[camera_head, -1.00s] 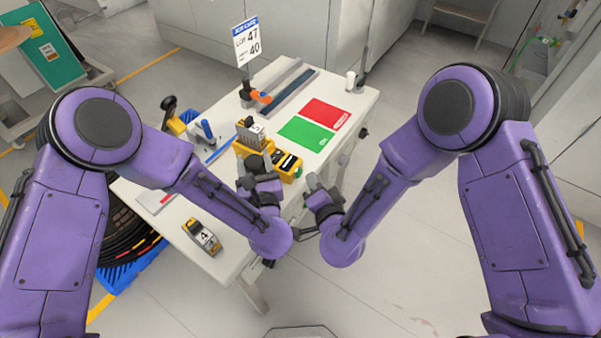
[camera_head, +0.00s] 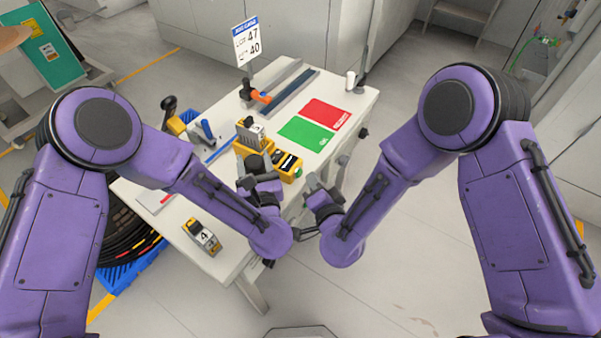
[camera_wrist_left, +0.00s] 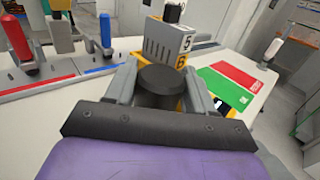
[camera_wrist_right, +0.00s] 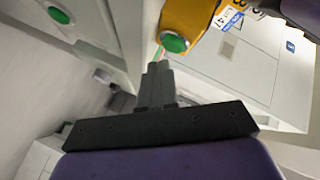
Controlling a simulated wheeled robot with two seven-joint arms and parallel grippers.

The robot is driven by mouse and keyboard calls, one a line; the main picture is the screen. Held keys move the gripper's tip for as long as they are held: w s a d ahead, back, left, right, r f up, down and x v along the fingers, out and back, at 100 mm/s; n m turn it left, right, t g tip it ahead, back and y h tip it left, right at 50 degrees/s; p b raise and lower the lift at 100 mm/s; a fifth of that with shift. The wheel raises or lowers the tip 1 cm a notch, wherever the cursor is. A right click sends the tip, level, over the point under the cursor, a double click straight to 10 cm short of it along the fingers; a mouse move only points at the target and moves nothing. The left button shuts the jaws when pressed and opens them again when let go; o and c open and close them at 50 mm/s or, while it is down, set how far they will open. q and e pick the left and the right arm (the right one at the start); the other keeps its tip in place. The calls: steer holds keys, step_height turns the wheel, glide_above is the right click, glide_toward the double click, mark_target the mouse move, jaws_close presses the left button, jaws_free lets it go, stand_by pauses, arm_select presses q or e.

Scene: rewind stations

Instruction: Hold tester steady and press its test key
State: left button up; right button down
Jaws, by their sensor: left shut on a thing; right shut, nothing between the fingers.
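The yellow tester (camera_head: 294,176) with a dark panel stands at the near edge of the white table. My left gripper (camera_head: 259,166) is shut on a dark round part (camera_wrist_left: 161,84), which looks like the tester's grip. The tester's yellow body shows just beyond the fingers in the left wrist view. My right gripper (camera_head: 313,184) is shut and empty at the tester's right side. In the right wrist view the tester's green round key (camera_wrist_right: 174,42) is just ahead of the closed fingertips (camera_wrist_right: 158,72); I cannot tell whether they touch.
A grey block marked 5 (camera_wrist_left: 170,42) stands behind the held part. Green (camera_head: 306,133) and red (camera_head: 327,114) mats lie to the right. A yellow unit marked 4 (camera_head: 203,237) is at the front left. A sign (camera_head: 246,42) stands at the back.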

stand_by(0.7)
steer(key=shift+w+a, duration=0.2)
steer(key=shift+a, duration=0.15)
steer(key=shift+w+a, duration=0.25)
steer(key=shift+a, duration=0.15)
stand_by(0.7)
steer(key=shift+d, duration=0.1)
steer(key=shift+s+d, duration=0.5)
steer(key=shift+d, duration=0.15)
steer(key=s+d, duration=0.2)
steer(key=d, duration=0.2)
steer(key=shift+s+d, duration=0.1)
steer(key=shift+s, duration=0.3)
stand_by(0.4)
